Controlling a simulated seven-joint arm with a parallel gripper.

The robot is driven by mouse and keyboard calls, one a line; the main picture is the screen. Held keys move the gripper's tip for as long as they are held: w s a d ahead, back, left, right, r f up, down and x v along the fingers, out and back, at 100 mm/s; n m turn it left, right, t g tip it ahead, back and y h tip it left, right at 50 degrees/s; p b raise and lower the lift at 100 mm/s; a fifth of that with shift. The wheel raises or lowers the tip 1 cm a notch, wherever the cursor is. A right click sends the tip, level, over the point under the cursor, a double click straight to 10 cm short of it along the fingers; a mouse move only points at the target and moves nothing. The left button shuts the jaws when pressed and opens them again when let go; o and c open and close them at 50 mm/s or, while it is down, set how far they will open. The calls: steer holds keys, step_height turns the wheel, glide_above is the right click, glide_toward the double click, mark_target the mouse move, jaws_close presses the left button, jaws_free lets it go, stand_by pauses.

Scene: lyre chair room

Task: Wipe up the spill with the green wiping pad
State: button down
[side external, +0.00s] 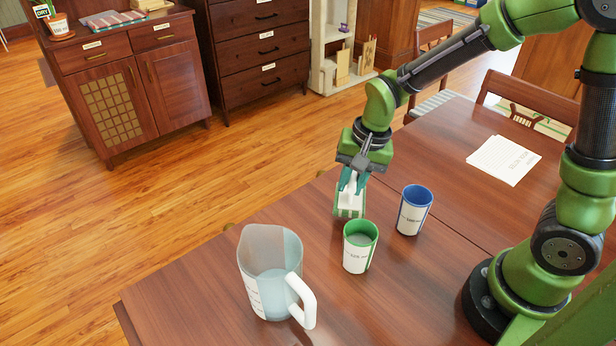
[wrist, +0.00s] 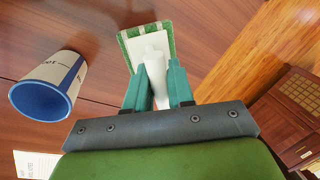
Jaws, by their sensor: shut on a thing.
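The green wiping pad (side external: 349,207) has a white top and an upright white handle. My gripper (side external: 353,182) is shut on the handle, with the pad below the fingers at the table's far side. In the wrist view, the pad (wrist: 147,42) lies beyond my gripper (wrist: 155,75), whose teal fingers sit on both sides of the white handle. The pad is at or just above the tabletop; I cannot tell if it touches. No spill can be made out in either view.
On the wooden table (side external: 200,305) stand a clear pitcher (side external: 268,275), a green-rimmed cup (side external: 359,247) close to the pad, and a blue-rimmed cup (side external: 413,210), also in the wrist view (wrist: 48,85). A paper (side external: 503,160) lies at the right. The left tabletop is clear.

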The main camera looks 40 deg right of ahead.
steer(key=shift+r, duration=1.45)
steer(key=s+d, duration=0.5)
steer(key=d, duration=0.1)
steer(key=shift+d, duration=0.15)
